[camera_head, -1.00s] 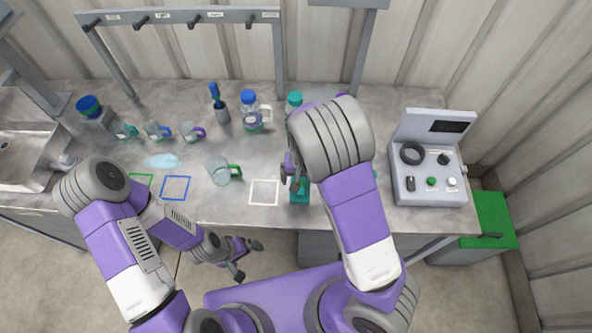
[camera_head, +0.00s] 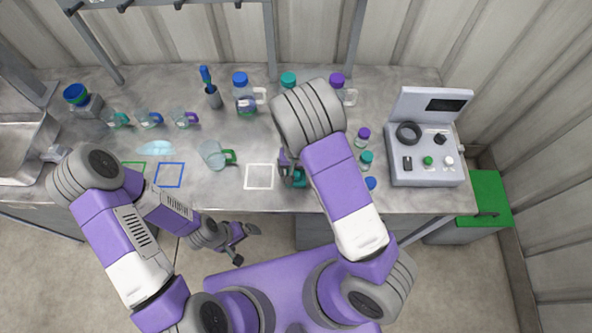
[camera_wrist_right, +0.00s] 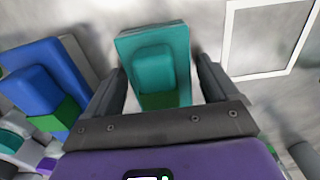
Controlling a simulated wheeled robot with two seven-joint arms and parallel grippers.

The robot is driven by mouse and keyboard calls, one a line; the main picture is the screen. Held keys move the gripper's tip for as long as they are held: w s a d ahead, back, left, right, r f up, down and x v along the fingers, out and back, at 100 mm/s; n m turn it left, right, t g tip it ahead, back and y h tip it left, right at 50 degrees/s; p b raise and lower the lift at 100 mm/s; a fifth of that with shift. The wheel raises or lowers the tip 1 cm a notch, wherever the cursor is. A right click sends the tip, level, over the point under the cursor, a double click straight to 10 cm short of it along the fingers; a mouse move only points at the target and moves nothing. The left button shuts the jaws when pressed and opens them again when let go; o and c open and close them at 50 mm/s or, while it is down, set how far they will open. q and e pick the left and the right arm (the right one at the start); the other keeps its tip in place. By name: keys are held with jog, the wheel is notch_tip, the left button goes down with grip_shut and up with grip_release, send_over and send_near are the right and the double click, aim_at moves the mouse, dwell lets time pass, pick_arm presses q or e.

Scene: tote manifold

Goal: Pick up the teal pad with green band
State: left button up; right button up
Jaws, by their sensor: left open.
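The teal pad with green band (camera_wrist_right: 155,60) lies on the counter in the right wrist view, a teal slab with a raised teal grip and green at its near end. In the head view the teal pad (camera_head: 299,180) shows partly beneath my right gripper (camera_head: 290,168). In the right wrist view my right gripper (camera_wrist_right: 162,82) is open, its fingers either side of the raised grip, with a gap at least on the right. Contact with the pad cannot be told. My left gripper (camera_head: 246,245) is open and empty, in front of the counter edge.
A blue pad with a green part (camera_wrist_right: 45,80) lies close left in the wrist view. A white outlined square (camera_head: 259,176) is beside the teal pad. A glass mug (camera_head: 213,155) stands further left. Small capped bottles (camera_head: 366,160) and a control box (camera_head: 425,160) are right.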

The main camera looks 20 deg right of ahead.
jog(key=c, duration=0.8)
notch_tip(320, 180, up, 10)
jog(key=shift+p, duration=0.85)
jog(key=shift+c, duration=0.2)
